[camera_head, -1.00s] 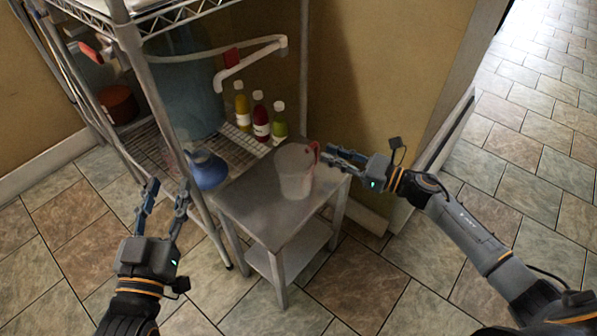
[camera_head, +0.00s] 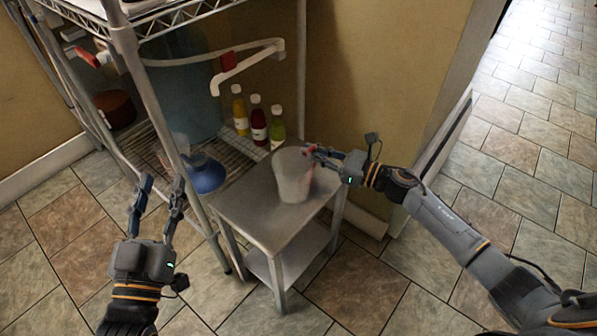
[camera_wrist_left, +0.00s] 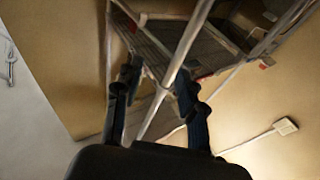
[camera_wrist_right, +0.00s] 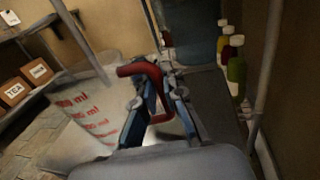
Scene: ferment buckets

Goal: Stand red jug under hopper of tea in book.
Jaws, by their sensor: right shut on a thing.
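The red jug (camera_head: 291,178) is a translucent whitish measuring jug with a red handle. It appears upright on the small steel table (camera_head: 250,205). In the right wrist view the jug (camera_wrist_right: 92,112) shows red ml marks, and its red handle (camera_wrist_right: 153,78) is between my fingers. My right gripper (camera_head: 318,154) is shut on that handle. My left gripper (camera_head: 158,188) is open and empty, left of the table.
Three bottles, yellow (camera_head: 240,110), red (camera_head: 258,120) and green (camera_head: 277,127), stand behind the table. A blue round vessel (camera_head: 205,174) is near the rack post (camera_head: 150,95). Two labelled boxes (camera_wrist_right: 26,82) show in the right wrist view. Floor in front is clear.

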